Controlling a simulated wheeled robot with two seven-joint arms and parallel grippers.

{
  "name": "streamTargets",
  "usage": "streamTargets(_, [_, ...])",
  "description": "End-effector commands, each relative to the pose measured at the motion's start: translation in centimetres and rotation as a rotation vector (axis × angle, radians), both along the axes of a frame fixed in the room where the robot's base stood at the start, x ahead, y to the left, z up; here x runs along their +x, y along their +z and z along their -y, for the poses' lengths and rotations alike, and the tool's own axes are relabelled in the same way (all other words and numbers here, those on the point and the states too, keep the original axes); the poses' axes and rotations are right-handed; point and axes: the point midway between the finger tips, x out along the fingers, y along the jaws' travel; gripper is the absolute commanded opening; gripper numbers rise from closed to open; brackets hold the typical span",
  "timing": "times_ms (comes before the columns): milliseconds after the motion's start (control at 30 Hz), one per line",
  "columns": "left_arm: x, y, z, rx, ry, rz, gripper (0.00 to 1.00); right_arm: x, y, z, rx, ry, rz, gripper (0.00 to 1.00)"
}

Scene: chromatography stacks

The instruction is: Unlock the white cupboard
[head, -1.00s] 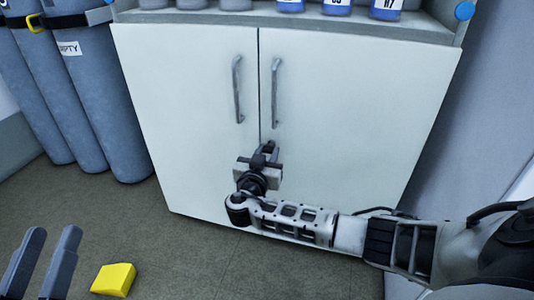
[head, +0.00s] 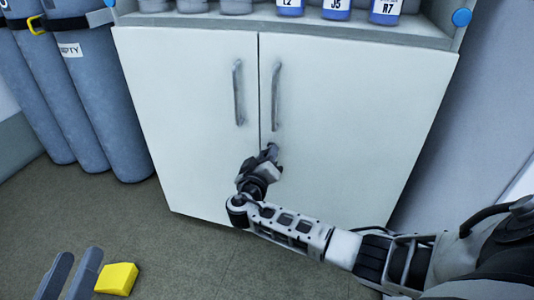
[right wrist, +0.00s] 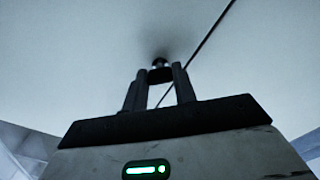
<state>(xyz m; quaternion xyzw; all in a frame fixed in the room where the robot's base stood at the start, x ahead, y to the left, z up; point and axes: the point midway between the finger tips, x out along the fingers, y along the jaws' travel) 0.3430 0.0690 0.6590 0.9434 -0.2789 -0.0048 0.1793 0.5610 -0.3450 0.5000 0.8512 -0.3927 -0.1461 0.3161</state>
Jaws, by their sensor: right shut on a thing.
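The white cupboard (head: 180,110) stands ahead with both doors shut and an upright handle on each side of the seam. My right gripper (head: 271,150) is at the right door, just below its handle and beside the seam. In the right wrist view its fingers (right wrist: 157,75) are shut on a small dark piece, which looks like a key (right wrist: 160,76). The piece meets a small round lock (right wrist: 160,62) on the door; how deep it sits is hidden. My left gripper (head: 80,253) is open and empty at the lower left, away from the cupboard.
Blue-grey gas cylinders (head: 110,130) stand left of the cupboard. Several labelled bottles (head: 335,10) stand on the shelf above the doors. A yellow block (head: 117,279) shows at the lower left, by my left gripper. The floor (head: 200,260) before the doors looks clear.

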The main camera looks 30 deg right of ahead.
Motion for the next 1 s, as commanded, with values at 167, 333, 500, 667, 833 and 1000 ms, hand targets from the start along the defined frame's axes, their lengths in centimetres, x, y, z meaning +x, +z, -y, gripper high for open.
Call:
streamTargets(167, [-0.5, -0.7, 0.2, -0.029, -0.010, -0.089, 0.36, 0.0, 0.2, 0.0, -0.108, -0.002, -0.128, 0.04])
streamTargets(333, [-1.1, -1.7, 0.3, -0.049, -0.022, -0.179, 0.36, 0.0, 0.2, 0.0, -0.214, -0.001, -0.251, 0.04])
streamTargets(500, [-1.7, -2.4, 0.3, -0.051, -0.021, -0.241, 0.36, 0.0, 0.2, 0.0, -0.316, -0.001, -0.371, 0.04])
streamTargets(667, [-1.6, -2.5, 0.2, -0.018, -0.011, -0.238, 0.36, 0.0, 0.2, 0.0, -0.403, 0.000, -0.472, 0.04])
streamTargets(833, [-1.5, -3.0, 0.1, 0.017, -0.003, -0.242, 0.36, 0.0, 0.2, 0.0, -0.476, 0.000, -0.557, 0.04])
streamTargets(1000, [-1.5, -2.9, 0.1, 0.032, -0.002, -0.239, 0.36, 0.0, 0.1, 0.0, -0.528, 0.000, -0.617, 0.04])
